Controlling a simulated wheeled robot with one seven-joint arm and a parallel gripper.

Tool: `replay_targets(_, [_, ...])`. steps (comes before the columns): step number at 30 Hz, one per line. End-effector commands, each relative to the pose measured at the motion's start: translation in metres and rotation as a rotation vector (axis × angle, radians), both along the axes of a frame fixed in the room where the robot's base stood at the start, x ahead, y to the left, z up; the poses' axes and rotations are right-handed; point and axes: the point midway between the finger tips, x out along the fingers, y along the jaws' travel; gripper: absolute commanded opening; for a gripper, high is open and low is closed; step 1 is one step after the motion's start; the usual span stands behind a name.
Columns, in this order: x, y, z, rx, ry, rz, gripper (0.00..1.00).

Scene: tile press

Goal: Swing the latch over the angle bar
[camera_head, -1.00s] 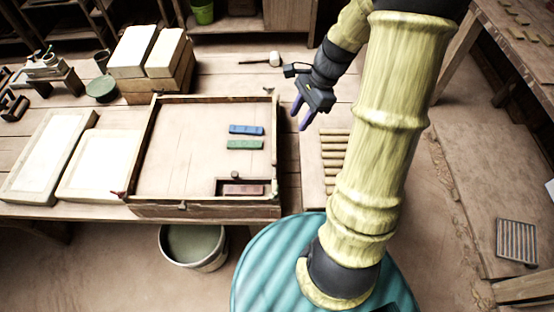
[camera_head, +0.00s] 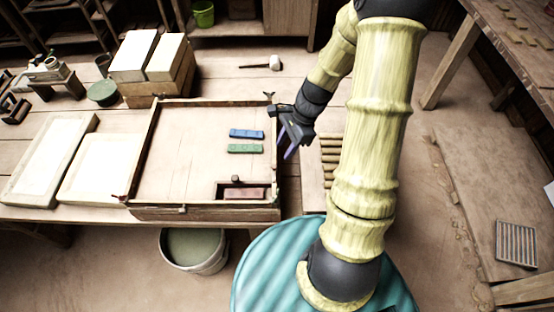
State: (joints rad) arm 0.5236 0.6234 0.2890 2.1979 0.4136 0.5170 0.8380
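My gripper (camera_head: 285,151) has purple fingers that point down just right of the wooden tray's right wall (camera_head: 278,165). The fingers look apart, with nothing visible between them. A small dark forked fitting (camera_head: 268,95) stands at the tray's far right corner. A small dark knob (camera_head: 236,179) sits at the upper edge of a recess holding a reddish block (camera_head: 245,193). A small pale fitting (camera_head: 182,209) is on the tray's front edge. I cannot tell for sure which of these is the latch, and I cannot make out the angle bar clearly.
A blue block (camera_head: 246,133) and a green block (camera_head: 246,149) lie in the tray. Ribbed wooden slats (camera_head: 331,160) lie right of my gripper. A mallet (camera_head: 273,63) lies behind. Pale slabs (camera_head: 100,165) lie left; a bucket (camera_head: 194,250) stands below the front edge.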

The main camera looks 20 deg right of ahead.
Motion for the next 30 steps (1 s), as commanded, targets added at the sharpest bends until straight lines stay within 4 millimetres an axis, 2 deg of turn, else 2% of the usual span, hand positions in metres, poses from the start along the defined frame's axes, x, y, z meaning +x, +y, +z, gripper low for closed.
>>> replay_targets(6, [-0.002,0.014,-0.031,0.004,0.004,0.001,0.39])
replay_targets(13, [-0.003,0.025,-0.058,0.003,0.003,0.0,0.39])
replay_targets(18, [-0.003,0.028,-0.067,0.001,0.001,-0.001,0.39])
replay_targets(26, [-0.002,0.028,-0.067,0.0,0.0,-0.001,0.39])
replay_targets(30, [-0.002,0.028,-0.067,0.0,0.0,-0.001,0.12])
